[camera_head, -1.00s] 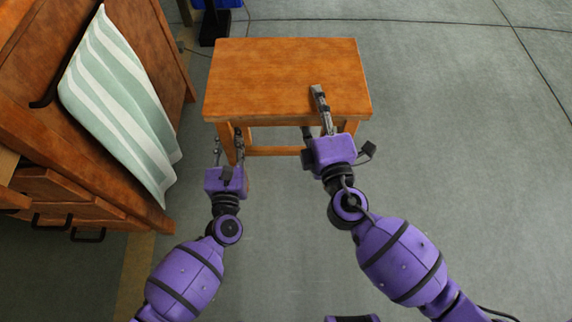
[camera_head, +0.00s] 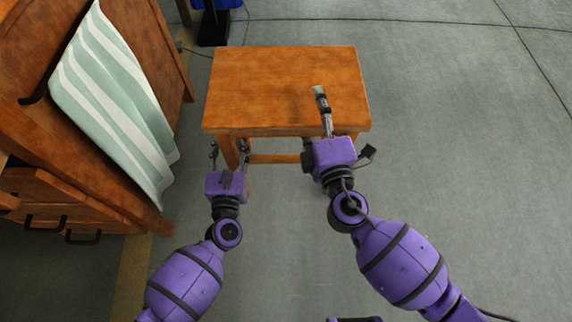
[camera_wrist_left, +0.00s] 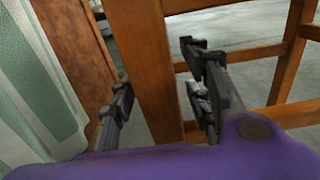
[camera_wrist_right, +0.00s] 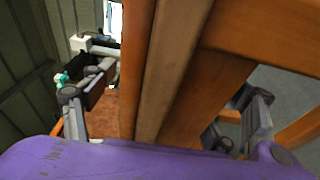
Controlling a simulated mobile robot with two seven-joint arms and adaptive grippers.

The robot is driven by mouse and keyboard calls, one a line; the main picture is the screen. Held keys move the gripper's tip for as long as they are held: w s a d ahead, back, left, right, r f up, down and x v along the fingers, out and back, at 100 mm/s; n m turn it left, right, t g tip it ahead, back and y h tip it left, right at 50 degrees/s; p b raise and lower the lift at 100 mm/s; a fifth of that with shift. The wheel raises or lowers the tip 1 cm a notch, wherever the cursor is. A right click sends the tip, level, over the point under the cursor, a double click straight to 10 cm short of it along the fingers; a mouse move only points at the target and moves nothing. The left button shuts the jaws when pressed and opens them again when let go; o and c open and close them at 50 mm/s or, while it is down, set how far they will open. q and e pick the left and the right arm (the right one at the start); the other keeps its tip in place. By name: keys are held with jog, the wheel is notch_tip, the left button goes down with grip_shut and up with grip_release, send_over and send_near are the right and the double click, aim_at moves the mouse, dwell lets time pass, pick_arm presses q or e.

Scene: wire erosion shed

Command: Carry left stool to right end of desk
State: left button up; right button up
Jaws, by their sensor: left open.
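The wooden stool (camera_head: 285,85), with an orange-brown rectangular seat, stands upright on the floor ahead of me. My left gripper (camera_head: 229,157) is open at its near left leg. The left wrist view shows that leg (camera_wrist_left: 147,65) between the fingers, with gaps on both sides. My right gripper (camera_head: 318,125) is at the near edge of the seat, right of its middle. One finger reaches over the seat top. The right wrist view shows the seat edge (camera_wrist_right: 165,70) between spread fingers, and the gripper looks open. The far legs are mostly hidden.
A wooden desk-like piece with drawers (camera_head: 60,185) stands close on the left, with a green-and-white striped towel (camera_head: 115,105) hanging on it. A black base (camera_head: 213,30) stands behind the stool. The floor (camera_head: 460,140) to the right is clear.

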pick_arm(q)
jog(key=s, duration=0.7)
jog(key=shift+s+a, duration=0.15)
pick_arm(e)
jog(key=shift+s+f, duration=0.1)
jog(key=shift+f, duration=0.05)
pick_arm(q)
jog(key=shift+s, duration=0.1)
pick_arm(e)
jog(key=shift+s+d, duration=0.1)
jog(key=shift+s, duration=0.2)
jog(key=s+d, duration=0.1)
jog(key=s, duration=1)
jog(key=shift+d, duration=0.2)
jog(key=shift+s, duration=0.1)
